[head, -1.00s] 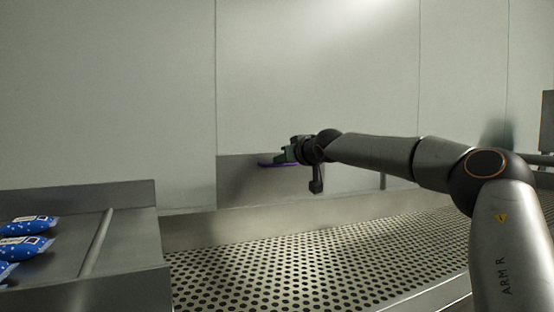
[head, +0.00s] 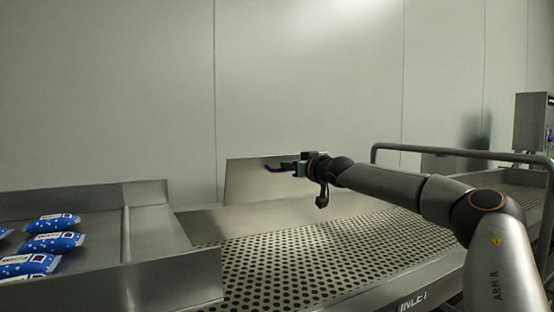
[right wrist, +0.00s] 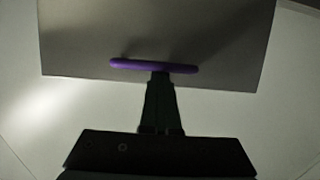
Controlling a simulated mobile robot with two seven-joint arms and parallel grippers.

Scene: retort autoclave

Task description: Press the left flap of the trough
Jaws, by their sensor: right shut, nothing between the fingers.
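The flap that I take as the left one is a grey metal plate (head: 247,183) standing up at the back of the trough, whose perforated floor (head: 330,245) spreads below it. A purple bar (head: 273,168) shows in front of the plate. In the right wrist view the purple bar (right wrist: 155,67) lies across the plate (right wrist: 200,35), right at my fingertips. My right gripper (head: 287,166) is shut and empty, pointing left at the bar. Whether the fingertips touch the bar I cannot tell. My left gripper is not in view.
Several blue packets (head: 53,243) lie on a metal tray (head: 165,240) at the left. A bent tube rail (head: 450,152) stands at the right. A grey box (head: 532,122) is at the far right. The wall (head: 110,90) closes off the back.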

